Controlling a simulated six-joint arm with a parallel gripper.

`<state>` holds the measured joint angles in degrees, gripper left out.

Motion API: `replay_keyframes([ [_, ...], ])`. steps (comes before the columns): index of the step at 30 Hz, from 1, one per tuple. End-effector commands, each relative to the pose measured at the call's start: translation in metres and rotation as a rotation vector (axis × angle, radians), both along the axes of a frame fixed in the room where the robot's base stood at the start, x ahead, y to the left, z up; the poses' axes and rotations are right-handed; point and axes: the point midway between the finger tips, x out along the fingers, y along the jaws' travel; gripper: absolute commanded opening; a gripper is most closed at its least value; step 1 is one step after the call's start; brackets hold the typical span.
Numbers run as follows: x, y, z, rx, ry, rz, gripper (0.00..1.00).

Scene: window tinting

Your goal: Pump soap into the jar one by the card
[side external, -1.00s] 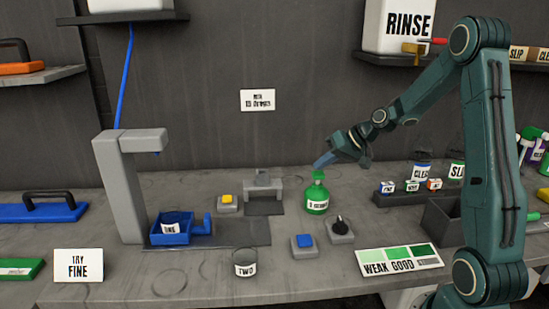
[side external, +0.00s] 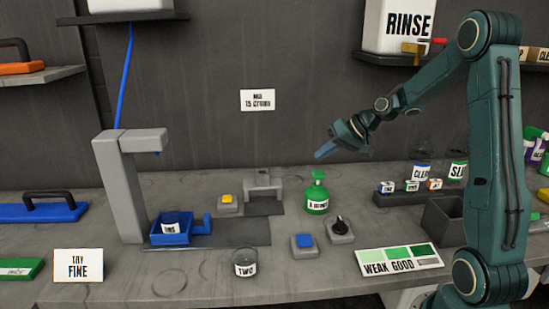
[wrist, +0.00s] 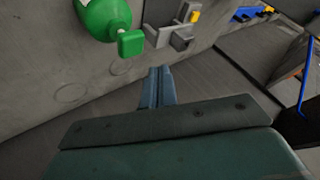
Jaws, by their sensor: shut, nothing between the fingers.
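The green soap pump bottle (side external: 317,200) stands upright on the bench; its pump head also shows in the wrist view (wrist: 131,42). The jar labelled ONE (side external: 170,228) sits in the blue tray (side external: 180,240) by the grey column. Its contents cannot be made out. The card (side external: 258,100) is on the back wall; its small print is hard to read. My gripper (side external: 320,155) is shut and empty, above the pump head and apart from it. Its blue fingers show together in the wrist view (wrist: 158,85).
The jar TWO (side external: 245,265) stands in front. A blue button (side external: 304,243), a black knob (side external: 340,230) and a yellow button (side external: 228,203) surround the bottle. A grey stand (side external: 263,183) is behind left. A WEAK–GOOD colour strip (side external: 400,260) lies at front right.

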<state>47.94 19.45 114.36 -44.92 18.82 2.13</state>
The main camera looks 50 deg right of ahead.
Motion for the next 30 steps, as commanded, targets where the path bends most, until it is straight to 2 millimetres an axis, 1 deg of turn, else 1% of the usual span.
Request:
replay_keyframes([
  [6,0.000,-0.001,0.016,-0.002,-0.001,-0.001,0.00],
  [12,0.000,0.000,0.024,-0.002,-0.001,-0.001,0.00],
  [30,0.000,0.000,0.024,-0.001,0.000,-0.001,0.00],
])
